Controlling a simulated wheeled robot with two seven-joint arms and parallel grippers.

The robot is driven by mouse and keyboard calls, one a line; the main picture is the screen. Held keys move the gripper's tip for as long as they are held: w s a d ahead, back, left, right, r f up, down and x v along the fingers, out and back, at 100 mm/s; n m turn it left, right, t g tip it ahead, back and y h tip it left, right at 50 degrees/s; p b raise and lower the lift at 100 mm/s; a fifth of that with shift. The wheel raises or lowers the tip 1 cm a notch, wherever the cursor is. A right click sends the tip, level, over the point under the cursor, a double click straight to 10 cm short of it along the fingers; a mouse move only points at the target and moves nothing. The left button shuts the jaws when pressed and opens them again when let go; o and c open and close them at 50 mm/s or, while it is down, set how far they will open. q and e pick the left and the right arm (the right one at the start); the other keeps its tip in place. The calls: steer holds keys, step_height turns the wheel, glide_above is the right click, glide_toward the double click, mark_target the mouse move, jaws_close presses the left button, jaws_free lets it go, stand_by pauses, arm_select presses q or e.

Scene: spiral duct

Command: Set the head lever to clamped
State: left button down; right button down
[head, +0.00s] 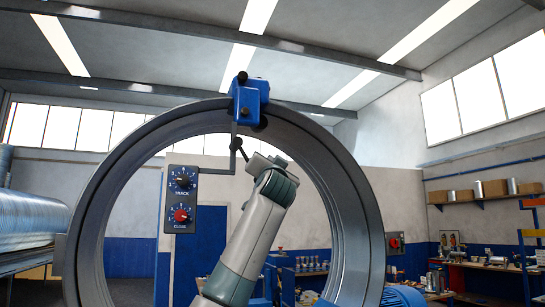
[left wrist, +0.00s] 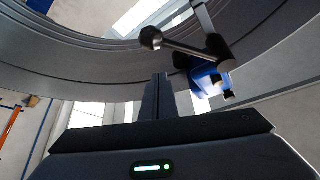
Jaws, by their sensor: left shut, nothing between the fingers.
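The blue head (head: 250,100) sits at the top of the large grey ring. A dark ball knob (head: 237,143), which looks like the head lever's end, shows just below it. In the left wrist view the lever (left wrist: 180,46) is a grey rod running from its dark ball toward the blue head (left wrist: 208,80). My left gripper (head: 248,158) is inside the ring opening, below the head. Its fingers (left wrist: 160,80) are shut and empty, with the tips close to the ball; contact cannot be told. The lever's marked setting is not readable. My right gripper is not in view.
The grey ring (head: 350,185) surrounds my left arm. A control panel (head: 181,200) with two knobs hangs left of the arm from a thin grey bracket (head: 217,171). Spiral duct (head: 35,215) lies at the left. A cluttered workbench (head: 480,266) stands at the right.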

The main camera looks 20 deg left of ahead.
arm_select(q)
steer(key=f, duration=0.1)
steer(key=a+f+p, duration=0.1)
steer(key=f, duration=0.1)
steer(key=shift+s+a, duration=0.15)
steer(key=shift+a, duration=0.2)
steer(key=shift+f, duration=0.1)
